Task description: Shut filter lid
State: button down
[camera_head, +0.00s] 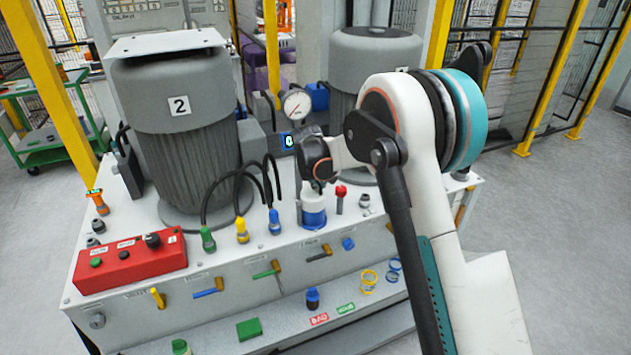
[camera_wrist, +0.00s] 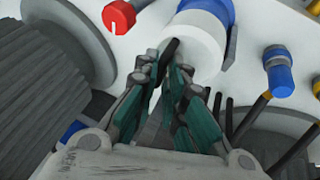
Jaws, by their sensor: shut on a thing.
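The filter is a blue and white cylinder (camera_head: 314,212) standing on the grey bench top, right of the blue hose plug. In the wrist view its white lid (camera_wrist: 197,45) sits against the blue body (camera_wrist: 212,9). A short dark handle (camera_wrist: 170,49) sticks out at the lid's edge, between my fingertips. My gripper (camera_wrist: 171,66) is shut on this handle. In the head view my gripper (camera_head: 319,186) is just above the filter, and my wrist partly hides the contact. I cannot tell from these views whether the lid is fully seated.
Green, yellow and blue hose plugs (camera_head: 242,230) stand left of the filter. A red knob (camera_head: 340,192) is close on its right. Two large grey motors (camera_head: 178,130) rise behind, with a gauge (camera_head: 296,104) between them. A red control box (camera_head: 130,262) sits at front left.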

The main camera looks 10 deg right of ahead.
jog(key=shift+s+d+f, duration=0.1)
jog(key=shift+d, duration=0.25)
jog(key=c, duration=1.8)
grip_release()
jog(key=shift+d, duration=0.15)
jog(key=shift+o, duration=0.2)
jog(key=shift+a+r, duration=0.2)
jog(key=v, duration=1.1)
jog(key=shift+r, duration=0.25)
jog(key=shift+s, duration=0.1)
